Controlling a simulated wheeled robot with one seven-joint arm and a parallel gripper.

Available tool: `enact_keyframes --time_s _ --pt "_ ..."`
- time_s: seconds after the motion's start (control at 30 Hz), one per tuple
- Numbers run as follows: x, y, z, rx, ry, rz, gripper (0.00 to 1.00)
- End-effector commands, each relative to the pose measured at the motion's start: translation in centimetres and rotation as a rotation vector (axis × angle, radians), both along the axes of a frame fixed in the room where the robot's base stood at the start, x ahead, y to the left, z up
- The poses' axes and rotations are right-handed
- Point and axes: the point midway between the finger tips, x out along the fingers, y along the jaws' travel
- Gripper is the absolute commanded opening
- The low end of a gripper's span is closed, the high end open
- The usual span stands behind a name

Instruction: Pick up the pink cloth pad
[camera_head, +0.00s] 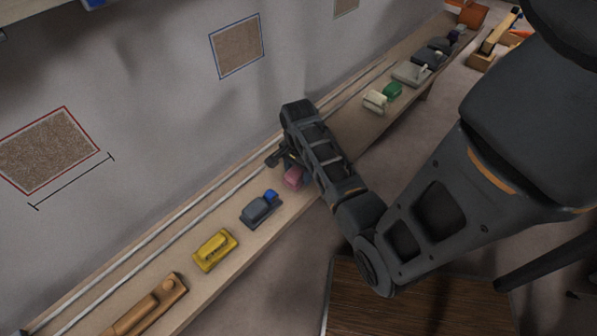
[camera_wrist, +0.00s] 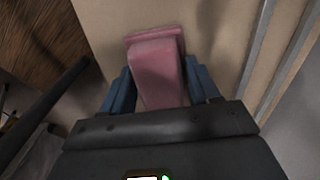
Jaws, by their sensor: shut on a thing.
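The pink cloth pad (camera_head: 293,178) is on or just above the long wooden bench, beside my gripper, and is partly hidden by my arm in the head view. In the wrist view the pink pad (camera_wrist: 156,68) shows a wider flat base and a narrower raised part. My gripper (camera_wrist: 160,88) has its two blue fingers on either side of the raised part, shut on it. In the head view my gripper (camera_head: 284,158) is mostly hidden by the wrist. I cannot tell whether the pad is clear of the bench.
The long bench (camera_head: 186,298) runs along the wall. A dark grey and blue piece (camera_head: 260,208), a yellow block (camera_head: 215,250) and a brown wooden tool (camera_head: 147,309) stand nearer. Cream (camera_head: 375,101) and green (camera_head: 392,90) pieces stand farther along.

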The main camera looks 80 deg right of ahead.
Motion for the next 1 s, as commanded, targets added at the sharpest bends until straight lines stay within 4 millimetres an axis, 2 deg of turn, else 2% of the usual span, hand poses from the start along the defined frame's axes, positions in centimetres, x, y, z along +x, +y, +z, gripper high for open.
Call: enact_keyframes --time_s 0.17,0.37,0.7,1.0 --pt "0.0 0.0 1.1 -0.002 -0.001 0.000 0.30" --pt "0.1 -0.1 4.3 -0.004 -0.003 0.001 0.30" --pt "-1.8 -6.4 7.9 -0.003 -0.003 -0.003 0.30" --pt "-3.1 -10.0 10.2 -0.001 0.000 -0.001 0.30"
